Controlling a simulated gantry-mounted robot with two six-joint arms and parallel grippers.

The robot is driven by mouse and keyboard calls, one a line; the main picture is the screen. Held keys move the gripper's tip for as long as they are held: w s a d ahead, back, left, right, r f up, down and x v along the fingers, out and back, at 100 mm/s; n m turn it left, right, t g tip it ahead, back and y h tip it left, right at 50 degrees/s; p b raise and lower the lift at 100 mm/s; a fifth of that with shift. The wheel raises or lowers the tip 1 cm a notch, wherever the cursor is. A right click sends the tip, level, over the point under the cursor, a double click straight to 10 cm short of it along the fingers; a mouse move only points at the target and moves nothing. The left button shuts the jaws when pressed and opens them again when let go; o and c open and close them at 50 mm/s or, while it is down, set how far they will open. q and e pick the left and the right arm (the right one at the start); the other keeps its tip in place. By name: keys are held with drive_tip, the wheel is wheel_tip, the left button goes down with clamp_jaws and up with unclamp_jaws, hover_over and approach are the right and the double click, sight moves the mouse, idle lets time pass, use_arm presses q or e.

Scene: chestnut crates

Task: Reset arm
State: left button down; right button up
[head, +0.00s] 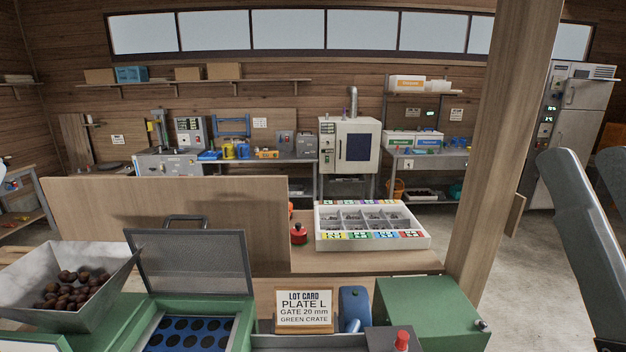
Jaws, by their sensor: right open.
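My right gripper (582,162) is at the right edge of the head view, with its grey fingers pointing up and spread apart. It is open, and nothing shows between the fingers. Part of it is cut off by the frame edge. It is in front of the wooden post and apart from the bench. My left gripper does not show.
A metal hopper (28,270) of chestnuts stands at front left, beside a green machine with a raised mesh lid (192,265). A lot card (303,308), a red-knobbed part and a white compartment tray (327,240) are central. A wooden post (507,140) stands left of my right gripper.

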wheel_tip(320, 180, up, 29)
drive_tip(key=p, duration=2.5)
drive_tip(key=shift+w+d, duration=0.1)
